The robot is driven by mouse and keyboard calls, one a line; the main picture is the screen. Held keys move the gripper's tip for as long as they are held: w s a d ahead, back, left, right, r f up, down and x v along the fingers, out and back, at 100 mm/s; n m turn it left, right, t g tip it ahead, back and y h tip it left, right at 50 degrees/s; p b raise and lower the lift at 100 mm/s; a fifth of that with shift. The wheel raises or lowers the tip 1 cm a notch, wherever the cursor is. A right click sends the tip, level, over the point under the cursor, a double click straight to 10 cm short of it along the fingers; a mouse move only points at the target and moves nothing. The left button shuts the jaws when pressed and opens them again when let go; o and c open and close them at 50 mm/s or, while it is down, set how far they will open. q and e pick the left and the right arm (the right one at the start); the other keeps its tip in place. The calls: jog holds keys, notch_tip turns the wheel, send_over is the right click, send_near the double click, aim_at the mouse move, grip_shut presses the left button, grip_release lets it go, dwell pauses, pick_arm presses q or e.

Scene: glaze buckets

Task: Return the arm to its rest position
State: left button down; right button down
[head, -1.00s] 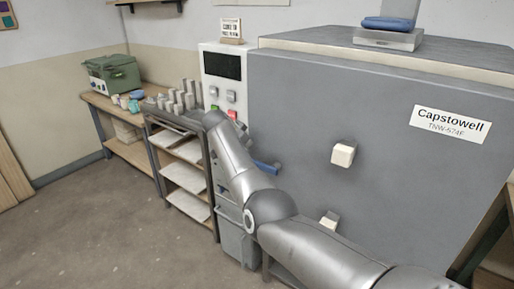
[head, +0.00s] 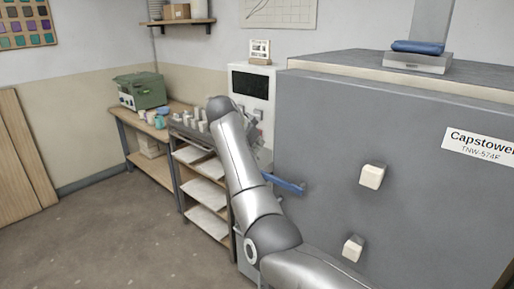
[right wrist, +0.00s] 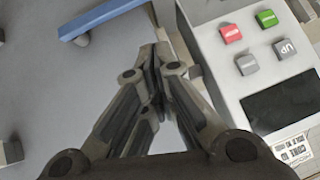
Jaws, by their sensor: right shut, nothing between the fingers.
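My right arm reaches up across the middle of the head view, in front of the kiln and its control box. My right gripper (right wrist: 155,58) shows clearly in the right wrist view. Its fingers are together with nothing between them. It is over the gap between the kiln's grey face and the control box (right wrist: 235,70), which has red, green and grey buttons. In the head view the arm mostly hides the gripper. My left gripper is not in view.
The large grey kiln (head: 325,150) fills the right side, with a blue handle (head: 284,183) near my arm. A rack of shelves (head: 203,190) stands left of it. A bench (head: 148,130) holds a green machine (head: 141,91) and cups. The floor at left is clear.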

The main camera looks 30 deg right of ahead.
jog(key=s+a+f+n+y, duration=0.15)
jog(key=f+n, duration=0.25)
jog(key=f, duration=1.2)
jog(key=s+a+f+n+y, duration=0.1)
jog(key=s+a+f+n, duration=0.15)
jog(key=f, duration=1.25)
jog(key=s+a+f+n+y, duration=0.1)
jog(key=s+f+n, duration=0.1)
jog(key=s+f, duration=0.35)
jog(key=s+a+f+n+g, duration=0.1)
jog(key=s+f, duration=0.2)
jog(key=f, duration=0.6)
jog(key=s+f+n+y, duration=0.1)
jog(key=s+f+n, duration=0.1)
jog(key=s+f, duration=0.35)
jog(key=s+a+f+n+g+y, duration=0.1)
jog(key=s+f, duration=0.6)
jog(key=s, duration=0.3)
jog(key=s+a+f+n+g+y, duration=0.1)
jog(key=s+a+f+n, duration=0.1)
jog(key=s+f, duration=0.7)
jog(key=s+a+f+n+y, duration=0.1)
jog(key=s+f, duration=0.4)
jog(key=s, duration=0.7)
jog(key=s+a+f+n+g, duration=0.1)
jog(key=s+f, duration=0.1)
jog(key=s, duration=1.5)
jog(key=shift+s+f, duration=0.4)
jog(key=shift+n, duration=0.25)
